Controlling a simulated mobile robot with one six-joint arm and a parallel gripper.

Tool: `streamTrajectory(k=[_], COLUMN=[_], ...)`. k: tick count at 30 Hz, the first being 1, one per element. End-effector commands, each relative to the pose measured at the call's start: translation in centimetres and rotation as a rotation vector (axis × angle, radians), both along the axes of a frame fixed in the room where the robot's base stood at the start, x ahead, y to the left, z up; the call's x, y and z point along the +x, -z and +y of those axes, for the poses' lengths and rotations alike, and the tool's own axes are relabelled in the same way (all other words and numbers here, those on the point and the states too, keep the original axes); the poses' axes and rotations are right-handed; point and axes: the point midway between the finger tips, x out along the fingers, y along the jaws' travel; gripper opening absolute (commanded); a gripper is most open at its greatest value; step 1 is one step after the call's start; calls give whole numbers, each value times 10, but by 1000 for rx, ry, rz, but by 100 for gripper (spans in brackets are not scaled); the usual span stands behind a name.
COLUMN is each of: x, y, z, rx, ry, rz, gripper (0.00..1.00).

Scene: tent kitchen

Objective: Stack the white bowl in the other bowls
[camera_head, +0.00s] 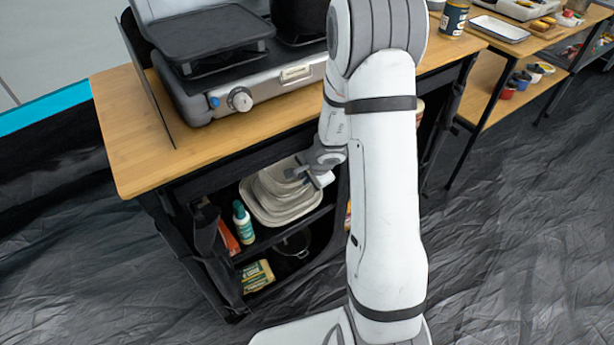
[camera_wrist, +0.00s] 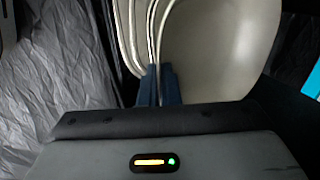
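A stack of pale white bowls (camera_head: 267,205) sits on the upper shelf inside the cabinet under the counter. My gripper (camera_head: 303,174) reaches into the shelf opening at the stack's right side. In the wrist view, its two blue fingers (camera_wrist: 158,88) are close together, with a thin bowl rim running between them. The nearest white bowl (camera_wrist: 222,42) shows its smooth inside, and other rims lie in layers to its left. The gripper looks shut on this bowl's rim. The fingertips are partly hidden, and I cannot tell whether the bowl is clear of the stack.
A green and white bottle (camera_head: 243,222) stands left of the bowls. A pan (camera_head: 293,243) and a yellow-green package (camera_head: 257,276) are on the shelf below. The wooden counter (camera_head: 131,133) with a stove (camera_head: 240,98) overhangs the opening. Dark floor (camera_head: 500,250) lies open at right.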

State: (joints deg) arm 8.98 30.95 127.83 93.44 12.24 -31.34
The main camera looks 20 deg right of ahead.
Motion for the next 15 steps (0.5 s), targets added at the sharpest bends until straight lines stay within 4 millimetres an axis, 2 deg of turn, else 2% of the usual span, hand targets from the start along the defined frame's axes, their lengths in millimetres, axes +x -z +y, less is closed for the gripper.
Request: streamTrajectory(k=[15], x=[0], y=[13], z=[2], rx=[0], ry=[-3], rz=[-1], gripper=[0])
